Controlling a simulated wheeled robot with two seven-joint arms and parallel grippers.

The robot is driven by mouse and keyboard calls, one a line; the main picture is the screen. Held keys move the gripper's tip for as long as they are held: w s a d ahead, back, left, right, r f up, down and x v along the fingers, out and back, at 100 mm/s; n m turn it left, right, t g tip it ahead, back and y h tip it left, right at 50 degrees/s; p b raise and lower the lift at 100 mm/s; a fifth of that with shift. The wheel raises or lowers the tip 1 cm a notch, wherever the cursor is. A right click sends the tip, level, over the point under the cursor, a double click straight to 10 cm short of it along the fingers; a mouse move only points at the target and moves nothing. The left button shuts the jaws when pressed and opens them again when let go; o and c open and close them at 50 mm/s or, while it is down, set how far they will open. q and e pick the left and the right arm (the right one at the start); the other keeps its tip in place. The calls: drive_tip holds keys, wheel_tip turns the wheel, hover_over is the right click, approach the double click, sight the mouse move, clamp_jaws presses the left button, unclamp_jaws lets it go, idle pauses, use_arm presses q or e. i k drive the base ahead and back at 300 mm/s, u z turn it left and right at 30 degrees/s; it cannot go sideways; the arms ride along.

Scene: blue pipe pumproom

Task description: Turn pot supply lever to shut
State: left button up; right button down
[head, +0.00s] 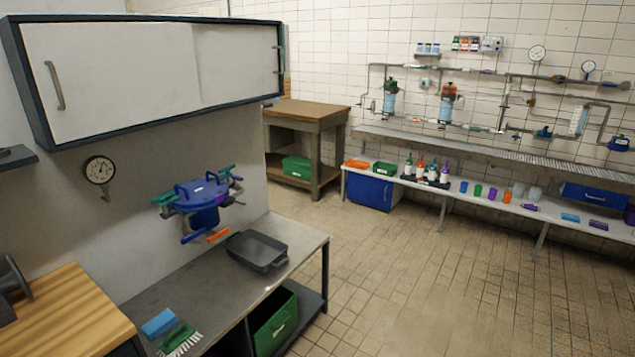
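A blue lidded pot (203,188) is fixed near the left wall above a grey metal counter. Teal fittings (165,200) stick out at its sides. A blue bar (195,237) and a short orange bar (218,235) show at its lower front. I cannot tell which of these is the pot supply lever or how it is set. Neither of my grippers is in view.
The metal counter (170,290) holds a dark tray (257,250), a blue sponge (160,322) and a green brush (180,338). A white wall cabinet (150,65) hangs above. A round gauge (99,170) is on the wall. The tiled floor (400,270) is clear.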

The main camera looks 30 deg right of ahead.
sight(235, 177)
drive_tip(key=z, duration=1.4)
drive_tip(key=i, duration=2.25)
drive_tip(key=u, duration=1.4)
drive_tip(key=i, duration=0.85)
drive_tip(key=u, duration=0.8)
